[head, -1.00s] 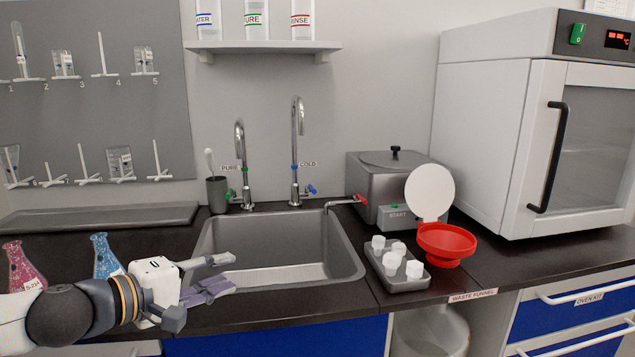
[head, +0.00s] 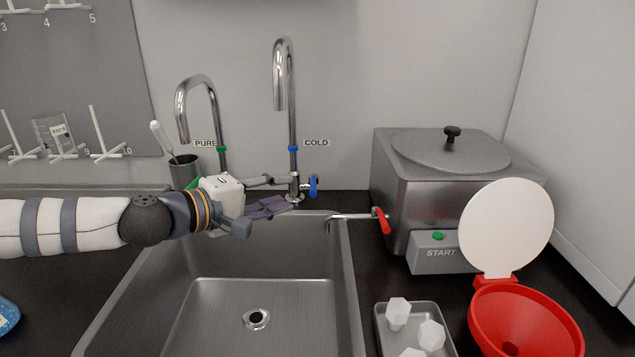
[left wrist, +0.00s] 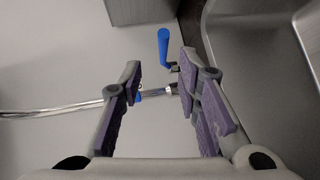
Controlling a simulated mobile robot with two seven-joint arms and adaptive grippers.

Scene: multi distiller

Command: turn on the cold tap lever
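The cold tap (head: 291,120) is a tall chrome gooseneck with a blue ring, behind the sink by the COLD label. Its blue lever (head: 313,186) sticks out on the right side of the tap base. My left gripper (head: 285,192) is open and empty, over the back of the sink, just left of the lever. In the left wrist view the blue lever (left wrist: 164,46) lies beyond and between the open fingertips (left wrist: 160,68), apart from them. The chrome tap body (left wrist: 155,92) runs across between the fingers. My right gripper is in neither current view.
The pure tap (head: 210,110) with a green ring stands left of the cold tap, partly behind my left gripper. The sink (head: 250,290) is empty. A boiler (head: 420,190) with a red-handled spout, a red funnel (head: 525,320) and a tray (head: 380,330) of white pieces stand right.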

